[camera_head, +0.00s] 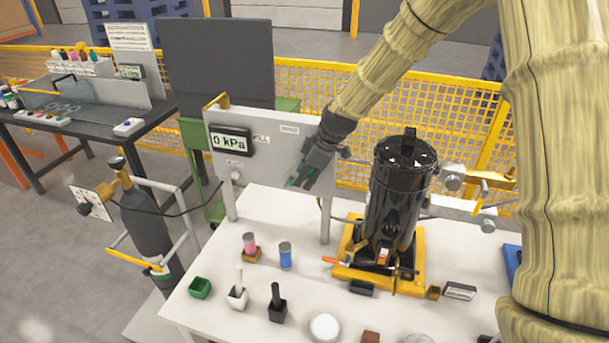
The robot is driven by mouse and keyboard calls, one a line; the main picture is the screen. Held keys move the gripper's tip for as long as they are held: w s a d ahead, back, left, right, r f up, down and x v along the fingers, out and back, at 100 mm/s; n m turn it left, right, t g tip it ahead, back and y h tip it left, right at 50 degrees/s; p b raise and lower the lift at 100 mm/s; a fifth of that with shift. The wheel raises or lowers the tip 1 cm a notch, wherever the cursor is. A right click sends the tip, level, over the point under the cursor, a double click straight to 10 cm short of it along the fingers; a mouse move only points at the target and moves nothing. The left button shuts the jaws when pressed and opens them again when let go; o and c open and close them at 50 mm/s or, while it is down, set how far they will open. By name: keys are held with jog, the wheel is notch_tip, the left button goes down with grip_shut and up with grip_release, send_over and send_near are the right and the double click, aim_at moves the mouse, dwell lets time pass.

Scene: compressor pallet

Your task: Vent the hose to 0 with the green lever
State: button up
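A grey panel (268,160) stands at the back of the white bench, with a gauge display (231,141) that reads 0 kPa. My gripper (306,174) reaches down in front of the panel's right part, left of the black compressor tank (399,195). A small green piece (292,183), possibly the green lever, shows at the gripper's fingertips. The fingers cover most of it, so I cannot tell its angle or whether they grip it. The hose is not clear behind my gripper.
The compressor stands on a yellow base (352,272). Pink and blue cylinders (285,256), a green cup (200,288) and several small items occupy the bench front. A gas cylinder (147,225) stands left of the bench. Yellow mesh fencing (340,95) runs behind.

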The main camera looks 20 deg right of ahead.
jog(key=shift+a+f, duration=0.2)
jog(key=shift+f, duration=0.25)
jog(key=shift+w, duration=0.1)
grip_shut()
